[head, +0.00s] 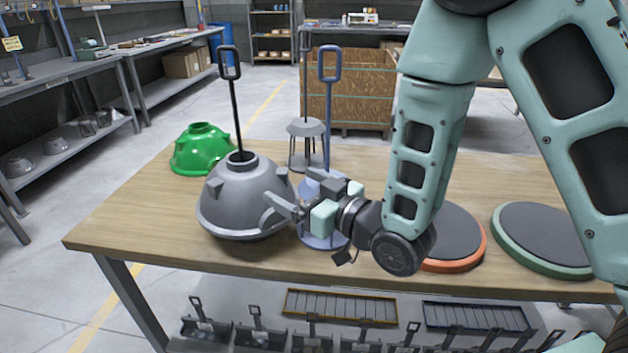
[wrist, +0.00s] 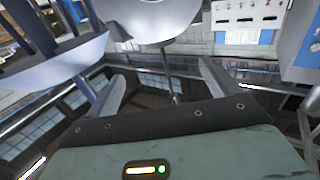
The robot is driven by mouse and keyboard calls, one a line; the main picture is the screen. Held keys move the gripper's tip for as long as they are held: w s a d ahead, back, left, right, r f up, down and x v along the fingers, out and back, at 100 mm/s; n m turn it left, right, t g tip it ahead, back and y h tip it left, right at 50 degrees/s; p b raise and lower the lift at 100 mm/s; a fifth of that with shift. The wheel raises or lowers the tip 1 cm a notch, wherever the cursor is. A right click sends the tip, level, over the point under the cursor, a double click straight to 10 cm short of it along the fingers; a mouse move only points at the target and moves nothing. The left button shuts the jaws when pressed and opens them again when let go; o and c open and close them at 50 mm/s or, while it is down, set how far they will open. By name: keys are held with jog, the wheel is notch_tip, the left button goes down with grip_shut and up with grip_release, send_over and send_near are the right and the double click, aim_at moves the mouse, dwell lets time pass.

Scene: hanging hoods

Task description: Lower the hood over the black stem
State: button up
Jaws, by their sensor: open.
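In the head view, a grey dome hood (head: 243,207) with a raised collar and side lugs is at the left middle of the table. The black stem (head: 236,110), with a loop on top, rises out of the hood's collar, so the hood is around it. The hood's rim looks low at the tabletop; I cannot tell whether it rests fully flat. My gripper (head: 272,208) is at the hood's right side, fingers pointing left, close to its wall. In the wrist view my gripper (wrist: 162,85) has its fingers spread with nothing held between them.
A blue stem (head: 329,120) stands just behind my gripper. Orange-rimmed (head: 482,252) and green-rimmed (head: 500,240) discs lie at right. The table's front left (head: 110,236) is clear.

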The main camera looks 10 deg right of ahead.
jog(key=p+v, duration=0.3)
jog(key=p, duration=0.6)
jog(key=shift+s+d+r, duration=0.1)
jog(key=shift+s+d, duration=0.05)
jog(key=shift+s, duration=0.1)
jog(key=s+d+r+g+h, duration=0.1)
jog(key=s+r+g+h, duration=0.2)
jog(key=s+g, duration=0.2)
jog(key=s+d+r+g+h, duration=0.1)
jog(key=s+r+g+h, duration=0.2)
jog(key=s, duration=0.7)
jog(key=s+d+r+g+h, duration=0.1)
jog(key=s+r+g+h, duration=0.3)
jog(key=s+g, duration=0.2)
jog(key=shift+s+d+g, duration=0.15)
jog(key=shift+s+g, duration=0.15)
jog(key=shift+s, duration=0.65)
